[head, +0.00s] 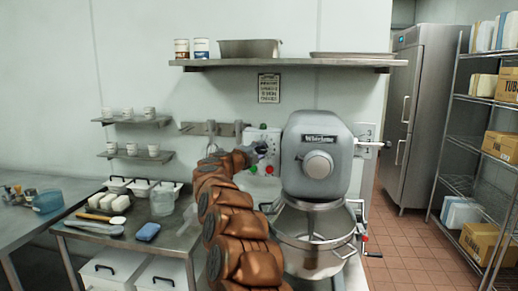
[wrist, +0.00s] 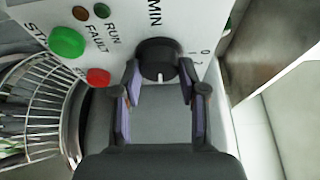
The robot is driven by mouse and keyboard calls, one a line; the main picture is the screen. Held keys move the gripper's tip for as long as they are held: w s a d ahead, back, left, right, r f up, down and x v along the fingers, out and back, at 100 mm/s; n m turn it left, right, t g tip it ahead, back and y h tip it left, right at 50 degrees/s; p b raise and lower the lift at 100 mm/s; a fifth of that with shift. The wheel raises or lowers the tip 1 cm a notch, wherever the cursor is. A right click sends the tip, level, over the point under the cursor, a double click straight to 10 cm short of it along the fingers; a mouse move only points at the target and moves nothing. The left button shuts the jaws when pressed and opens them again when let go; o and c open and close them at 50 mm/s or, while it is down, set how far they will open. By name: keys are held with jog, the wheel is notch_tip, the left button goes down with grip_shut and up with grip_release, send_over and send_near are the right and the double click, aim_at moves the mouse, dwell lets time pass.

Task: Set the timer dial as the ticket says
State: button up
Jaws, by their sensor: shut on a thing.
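The timer dial (wrist: 158,52) is a round black knob with a white pointer mark. It sits on the white control panel (wrist: 190,18), beside the letters MIN and small numerals, of which only a few show. In the wrist view its pointer points toward the bottom of the picture. My gripper (wrist: 160,72) has one finger on each side of the dial and is shut on it. In the head view my gripper (head: 262,148) is at the panel left of the mixer, and the dial is hidden there. I cannot make out a ticket with a readable setting.
A green START button (wrist: 67,41) and a red button (wrist: 98,77) are close to the left finger. Two small lamps sit above them. The grey mixer (head: 318,155) with its steel bowl (head: 305,255) stands just right of my arm.

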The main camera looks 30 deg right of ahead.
jog(key=shift+m, duration=0.4)
jog(key=o, duration=1.1)
jog(key=shift+o, duration=0.2)
jog(key=v, duration=1.2)
jog(key=shift+r, duration=0.1)
